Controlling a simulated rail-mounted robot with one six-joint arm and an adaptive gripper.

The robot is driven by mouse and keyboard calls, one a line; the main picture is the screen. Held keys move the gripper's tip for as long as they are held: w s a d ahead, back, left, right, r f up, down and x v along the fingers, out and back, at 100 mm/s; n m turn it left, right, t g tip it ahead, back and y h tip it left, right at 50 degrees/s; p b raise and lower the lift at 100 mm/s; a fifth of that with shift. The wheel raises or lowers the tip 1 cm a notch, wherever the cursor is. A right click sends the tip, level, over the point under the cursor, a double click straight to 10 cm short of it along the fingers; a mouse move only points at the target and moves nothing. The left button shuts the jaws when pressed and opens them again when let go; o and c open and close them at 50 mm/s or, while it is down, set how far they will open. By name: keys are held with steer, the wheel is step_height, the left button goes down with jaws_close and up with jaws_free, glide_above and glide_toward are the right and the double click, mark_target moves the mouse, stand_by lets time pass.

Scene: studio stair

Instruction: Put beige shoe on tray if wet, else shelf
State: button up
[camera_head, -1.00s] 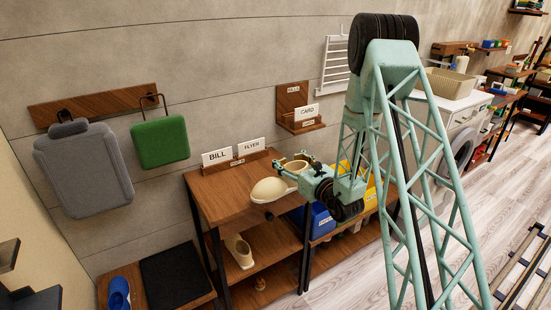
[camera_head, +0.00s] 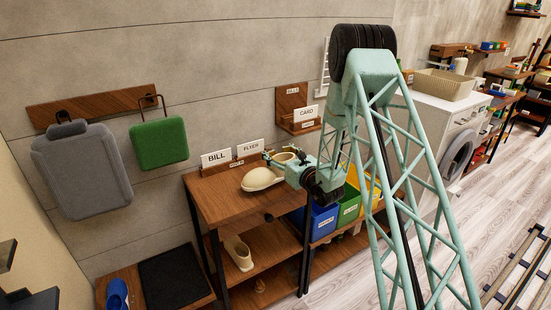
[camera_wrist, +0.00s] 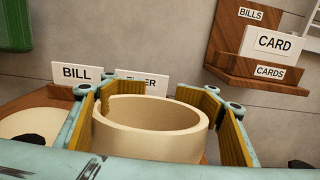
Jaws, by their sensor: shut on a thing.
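In the wrist view the beige shoe's round rim (camera_wrist: 150,128) sits between the yellow-padded fingers. I cannot tell from its surface whether it is wet. A second beige shoe (camera_head: 238,253) stands on the shelf (camera_head: 268,246) under the table top. A black flat tray or mat (camera_head: 172,278) lies on a low wooden bench at the lower left, beside a blue shoe (camera_head: 117,294).
BILL (camera_head: 216,157) and FLYER (camera_head: 250,147) cards stand at the table's back. A wall rack holds a CARD sign (camera_head: 306,113). Blue (camera_head: 322,221), green and yellow bins sit right of the table. A grey bag (camera_head: 82,170) and green pad (camera_head: 160,143) hang left.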

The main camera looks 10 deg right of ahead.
steer(key=shift+f+b, duration=0.35)
steer(key=shift+f, duration=1.5)
steer(key=o, duration=2)
steer(key=shift+s+d, duration=0.1)
steer(key=shift+s, duration=0.1)
steer(key=p+v, duration=0.1)
steer(key=v, duration=1)
steer(key=shift+s, duration=0.3)
steer(key=shift+r, duration=0.25)
